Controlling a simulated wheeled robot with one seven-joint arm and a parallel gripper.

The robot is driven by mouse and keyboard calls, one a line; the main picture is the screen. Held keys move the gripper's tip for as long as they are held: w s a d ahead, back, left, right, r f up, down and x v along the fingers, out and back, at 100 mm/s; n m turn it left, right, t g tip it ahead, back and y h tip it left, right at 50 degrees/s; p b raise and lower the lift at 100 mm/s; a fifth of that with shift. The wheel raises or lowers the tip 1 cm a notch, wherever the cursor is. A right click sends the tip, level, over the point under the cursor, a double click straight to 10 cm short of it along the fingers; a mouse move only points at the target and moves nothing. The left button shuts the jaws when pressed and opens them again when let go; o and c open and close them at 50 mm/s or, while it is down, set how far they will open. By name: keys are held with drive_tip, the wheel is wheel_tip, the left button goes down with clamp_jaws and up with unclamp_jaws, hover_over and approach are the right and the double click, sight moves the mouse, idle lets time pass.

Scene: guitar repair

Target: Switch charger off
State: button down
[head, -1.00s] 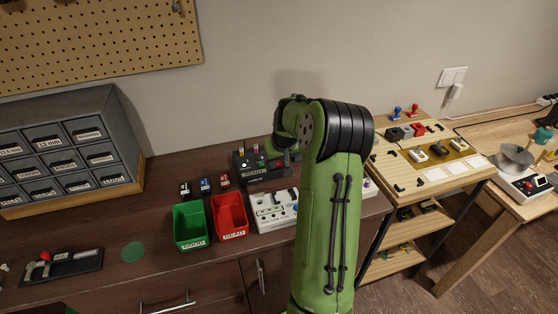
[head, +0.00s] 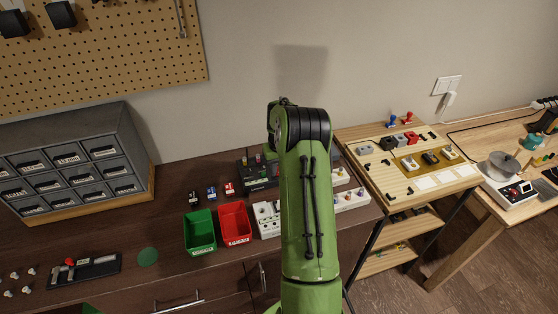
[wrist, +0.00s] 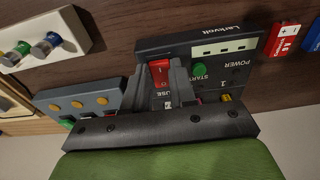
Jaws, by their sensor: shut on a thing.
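The charger (wrist: 208,55) is a dark box marked Larkvolt, with a green START button (wrist: 198,70) and a red rocker switch (wrist: 159,73). In the head view the charger (head: 262,181) stands on the brown bench, partly hidden behind my arm. My gripper (wrist: 161,80) is at the charger's face in the wrist view, its grey fingers on both sides of the red switch and shut on it. The fingers and wrist housing cover part of the panel. My gripper is hidden by my arm in the head view.
Green bin (head: 200,231) and red bin (head: 234,222) stand in front of the charger. Small battery packs (wrist: 288,37) lie beside it. A grey box with yellow knobs (wrist: 82,103) is close to my gripper. A white block (wrist: 45,35) holds coloured parts.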

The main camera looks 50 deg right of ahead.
idle(0.3)
drive_tip(key=c, duration=0.9)
unclamp_jaws()
drive_tip(key=r, duration=0.5)
drive_tip(key=s+r+p, duration=0.1)
drive_tip(key=r, duration=0.9)
drive_tip(key=shift+s+a+r+p, duration=0.15)
drive_tip(key=shift+a+r+p, duration=0.2)
drive_tip(key=shift+a+r, duration=0.05)
